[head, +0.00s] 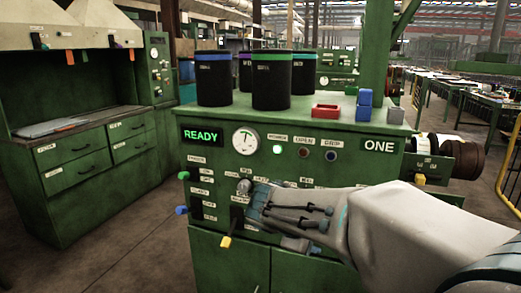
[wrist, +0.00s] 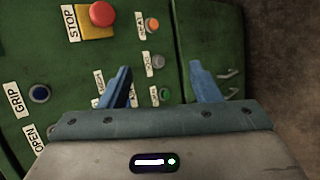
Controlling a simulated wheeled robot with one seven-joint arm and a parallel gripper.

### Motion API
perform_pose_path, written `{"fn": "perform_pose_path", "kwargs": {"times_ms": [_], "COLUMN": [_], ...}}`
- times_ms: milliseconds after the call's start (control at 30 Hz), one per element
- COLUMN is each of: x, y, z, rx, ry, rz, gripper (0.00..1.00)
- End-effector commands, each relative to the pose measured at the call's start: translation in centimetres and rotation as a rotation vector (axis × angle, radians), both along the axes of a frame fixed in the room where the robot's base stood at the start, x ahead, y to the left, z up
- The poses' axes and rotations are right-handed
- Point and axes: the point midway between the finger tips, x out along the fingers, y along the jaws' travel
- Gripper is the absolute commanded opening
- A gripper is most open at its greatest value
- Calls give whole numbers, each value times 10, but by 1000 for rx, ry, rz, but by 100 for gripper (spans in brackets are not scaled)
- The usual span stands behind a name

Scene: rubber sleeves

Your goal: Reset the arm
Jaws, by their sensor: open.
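My gripper (wrist: 162,88) is open in the wrist view, its two blue fingers apart with nothing between them. They point at the green front of a machine and its edge. In the head view my arm reaches in from the right, in front of the green machine (head: 225,262) labelled ONE. Its lit sign (head: 201,136) reads READY. The fingertips are hard to make out in the head view. In the wrist view a red STOP button (wrist: 103,14) on a yellow base is at the top, and a blue button (wrist: 39,93) beside a GRIP label is at left.
Several dark cylinders with coloured rims, such as a blue-rimmed one (head: 213,82), stand on the machine top. A red block (head: 326,111) and blue blocks (head: 364,106) sit to their right. A green cabinet (head: 85,170) is at left, with floor between. A yellow rail (head: 508,165) is at far right.

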Motion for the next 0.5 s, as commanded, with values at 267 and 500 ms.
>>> {"fn": "perform_pose_path", "kwargs": {"times_ms": [267,500], "x": [-102,-166], "y": [-41,-35], "z": [42,66], "rx": [440,785], "ry": [47,26], "rz": [-382,-679], "gripper": [57,57]}}
